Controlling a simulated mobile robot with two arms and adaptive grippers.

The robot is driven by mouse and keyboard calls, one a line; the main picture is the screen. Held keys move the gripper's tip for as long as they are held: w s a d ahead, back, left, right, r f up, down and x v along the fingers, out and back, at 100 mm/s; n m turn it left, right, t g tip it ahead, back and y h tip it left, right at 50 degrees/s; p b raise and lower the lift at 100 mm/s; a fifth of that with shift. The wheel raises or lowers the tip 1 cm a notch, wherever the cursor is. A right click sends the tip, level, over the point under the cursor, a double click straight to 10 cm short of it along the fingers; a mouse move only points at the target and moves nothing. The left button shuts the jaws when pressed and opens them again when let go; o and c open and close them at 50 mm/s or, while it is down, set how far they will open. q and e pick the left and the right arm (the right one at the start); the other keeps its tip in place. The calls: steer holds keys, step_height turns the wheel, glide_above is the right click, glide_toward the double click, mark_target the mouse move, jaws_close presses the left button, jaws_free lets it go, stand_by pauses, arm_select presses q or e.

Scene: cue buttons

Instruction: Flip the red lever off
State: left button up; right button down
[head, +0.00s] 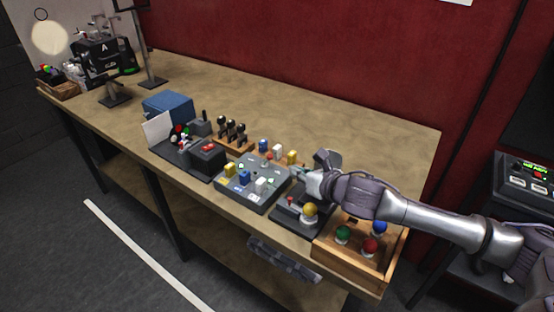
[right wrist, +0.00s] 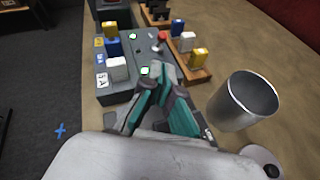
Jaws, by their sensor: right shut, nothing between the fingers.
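A small lever with a red ball top (right wrist: 162,36) stands upright on the grey panel box (right wrist: 133,62) in the right wrist view. In the head view the same panel box (head: 263,193) lies near the table's front edge, left of my right gripper; the lever is too small there to make out clearly. My right gripper (head: 301,173) is over the panel's right end. In the right wrist view its teal and grey fingers (right wrist: 156,82) are closed together and empty, pointing at the panel, apart from the red lever. My left gripper is not in view.
Yellow, blue and white blocks stand on the panel. A wooden rack (right wrist: 186,60) with white and yellow blocks stands beside it, near a metal cup (right wrist: 244,102). A wooden box with coloured buttons (head: 343,234) is at the right. The table's back (head: 330,112) is clear.

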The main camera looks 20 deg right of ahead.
steer(key=p, duration=0.1)
glide_toward(268, 160)
steer(key=x, duration=0.4)
steer(key=shift+w+f, duration=0.15)
steer(key=shift+f, duration=0.05)
steer(key=shift+w+a+f, duration=0.15)
steer(key=shift+w+f, duration=0.05)
steer(key=shift+w, duration=0.25)
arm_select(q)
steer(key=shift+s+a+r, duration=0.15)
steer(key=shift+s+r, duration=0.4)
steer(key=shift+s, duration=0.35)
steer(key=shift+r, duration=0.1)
arm_select(e)
steer(key=shift+w, duration=0.1)
